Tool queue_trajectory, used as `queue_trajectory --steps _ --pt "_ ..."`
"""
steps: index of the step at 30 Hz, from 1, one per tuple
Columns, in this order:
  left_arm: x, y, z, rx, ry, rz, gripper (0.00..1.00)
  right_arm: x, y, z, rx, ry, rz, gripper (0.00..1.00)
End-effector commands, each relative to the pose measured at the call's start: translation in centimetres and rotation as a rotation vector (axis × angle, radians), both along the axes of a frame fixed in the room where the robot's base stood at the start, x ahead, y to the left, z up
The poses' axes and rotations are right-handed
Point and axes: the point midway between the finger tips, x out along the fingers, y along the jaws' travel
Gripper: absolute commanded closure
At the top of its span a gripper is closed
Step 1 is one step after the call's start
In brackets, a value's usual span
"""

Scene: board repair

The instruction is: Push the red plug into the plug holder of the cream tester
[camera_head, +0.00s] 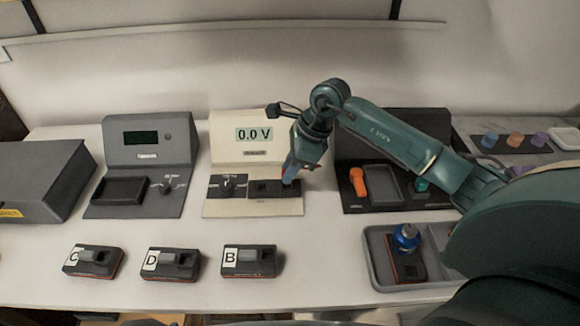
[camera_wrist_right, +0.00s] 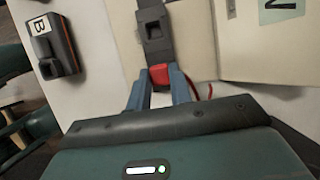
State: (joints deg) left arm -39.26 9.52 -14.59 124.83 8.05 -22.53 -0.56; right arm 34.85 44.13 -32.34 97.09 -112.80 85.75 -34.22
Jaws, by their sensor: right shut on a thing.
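The cream tester (camera_head: 226,140) stands in the middle of the table with its display reading 0.0 V. Its dark plug holder (camera_head: 266,188) is at the right of its base; it also shows in the right wrist view (camera_wrist_right: 153,42). My right gripper (camera_head: 288,172) points down at the holder's right end. In the right wrist view its blue fingers (camera_wrist_right: 159,90) are shut on the red plug (camera_wrist_right: 160,75), which meets the near end of the dark holder. A red wire runs beside the fingers. I cannot tell how deep the plug sits. My left gripper is not in view.
Boxes marked C (camera_head: 94,260), D (camera_head: 171,262) and B (camera_head: 249,261) lie along the front. A grey tester (camera_head: 140,155) stands left, a dark station (camera_head: 352,150) right behind my arm. A grey tray (camera_head: 375,250) holds a blue-topped item (camera_head: 406,238).

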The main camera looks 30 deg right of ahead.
Motion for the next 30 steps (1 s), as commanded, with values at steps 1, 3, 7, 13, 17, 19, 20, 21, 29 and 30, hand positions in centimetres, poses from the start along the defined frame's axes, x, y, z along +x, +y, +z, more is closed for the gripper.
queue_trajectory --steps 1,3,7,13,17,19,20,21,29,30 --pt "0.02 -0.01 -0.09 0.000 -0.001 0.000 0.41 0.01 -0.03 -0.04 0.000 -0.001 0.000 1.00" --pt "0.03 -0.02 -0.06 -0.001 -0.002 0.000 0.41 0.00 -0.04 -0.02 0.000 -0.001 0.000 1.00" --pt "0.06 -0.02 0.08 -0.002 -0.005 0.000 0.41 0.00 -0.02 0.00 0.000 0.000 0.000 1.00" --pt "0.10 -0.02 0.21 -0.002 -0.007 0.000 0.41 0.00 -0.02 0.01 0.000 -0.001 0.000 1.00" --pt "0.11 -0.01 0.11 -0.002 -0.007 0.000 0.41 0.01 -0.01 -0.09 0.000 -0.001 0.000 1.00" --pt "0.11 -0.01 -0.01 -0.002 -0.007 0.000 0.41 0.01 -0.02 -0.21 -0.001 -0.001 0.001 1.00" --pt "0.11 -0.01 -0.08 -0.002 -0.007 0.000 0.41 0.01 -0.02 -0.26 0.000 -0.001 0.000 1.00" --pt "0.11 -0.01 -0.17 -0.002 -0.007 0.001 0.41 0.01 -0.02 -0.35 -0.001 -0.001 0.001 1.00" --pt "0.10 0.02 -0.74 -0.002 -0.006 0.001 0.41 0.04 -0.03 -0.79 -0.001 -0.001 0.001 1.00" --pt "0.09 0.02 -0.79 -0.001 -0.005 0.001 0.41 0.05 -0.02 -0.81 -0.002 -0.001 -0.001 1.00"
